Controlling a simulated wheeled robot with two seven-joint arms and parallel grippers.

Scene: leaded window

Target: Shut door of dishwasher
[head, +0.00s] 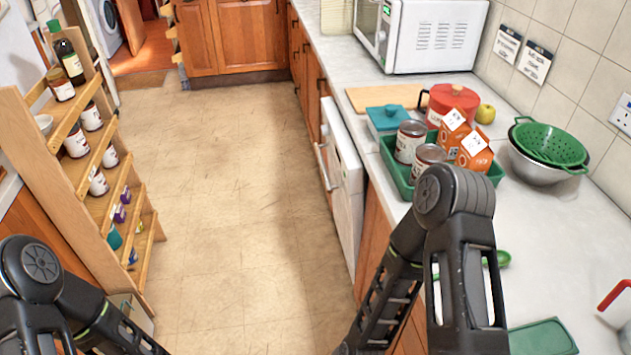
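The white dishwasher (346,200) is built in under the right-hand counter, between wooden cabinet fronts. I see its door steeply from above, with a pale handle (322,166) on the side facing the floor. The door is near upright, and its top edge stands out a little past the counter edge, so it looks slightly ajar. The inside is hidden. My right arm comes down in front of the counter, nearer to me than the dishwasher. My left arm is at the bottom left. Neither gripper's fingertips show.
The floor (215,200) before the dishwasher is clear. A wooden shelf rack (75,190) with cans and bottles stands at left. The counter holds a microwave (435,35), a green tray (400,180) with cans and cartons, and a green colander (548,143).

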